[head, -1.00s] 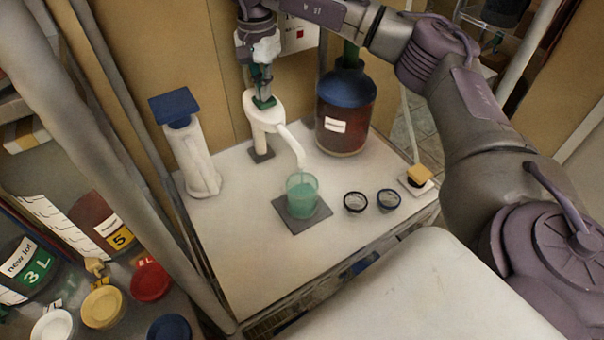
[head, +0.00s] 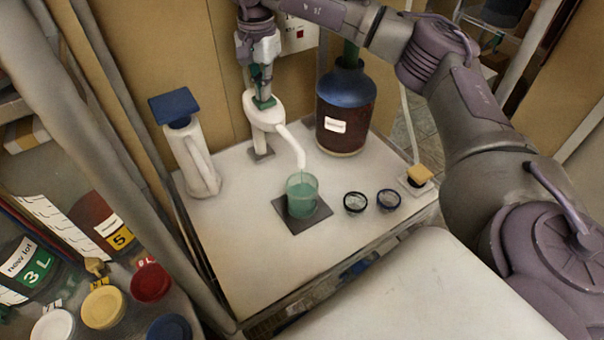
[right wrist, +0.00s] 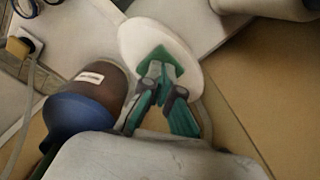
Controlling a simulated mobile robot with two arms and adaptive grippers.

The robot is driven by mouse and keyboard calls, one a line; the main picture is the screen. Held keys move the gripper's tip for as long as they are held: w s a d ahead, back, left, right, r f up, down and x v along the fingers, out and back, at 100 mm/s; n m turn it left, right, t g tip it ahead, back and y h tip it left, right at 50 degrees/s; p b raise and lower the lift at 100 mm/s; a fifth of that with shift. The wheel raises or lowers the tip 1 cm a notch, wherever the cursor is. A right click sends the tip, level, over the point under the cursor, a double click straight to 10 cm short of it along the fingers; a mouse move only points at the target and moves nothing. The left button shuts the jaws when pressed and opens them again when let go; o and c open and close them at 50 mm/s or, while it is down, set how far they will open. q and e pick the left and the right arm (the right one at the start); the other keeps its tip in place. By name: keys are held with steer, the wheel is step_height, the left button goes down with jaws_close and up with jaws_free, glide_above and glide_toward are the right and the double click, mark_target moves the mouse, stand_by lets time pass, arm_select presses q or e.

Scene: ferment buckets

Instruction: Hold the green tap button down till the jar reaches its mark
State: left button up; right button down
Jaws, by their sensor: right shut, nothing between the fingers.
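The white tap (head: 262,118) stands at the back of the white counter, with its spout (head: 294,150) over the jar. My right gripper (head: 264,99) points down at the tap's top, fingers shut and empty. In the right wrist view its fingertips (right wrist: 158,75) meet at the green button (right wrist: 160,58) on the round white tap top and seem to touch it. How far the button is pressed is hard to tell. The clear jar (head: 302,196) holds green liquid and stands on a dark square pad (head: 314,219). Its mark is too small to make out. My left gripper is out of view.
A dark brown bottle with a blue shoulder (head: 345,110) stands right of the tap. A white post with a blue top (head: 188,150) is at left. Coloured lids (head: 103,307) lie lower left.

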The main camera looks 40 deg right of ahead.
step_height(320, 180, up, 6)
steer(key=p, duration=0.4)
steer(key=shift+p, duration=0.4)
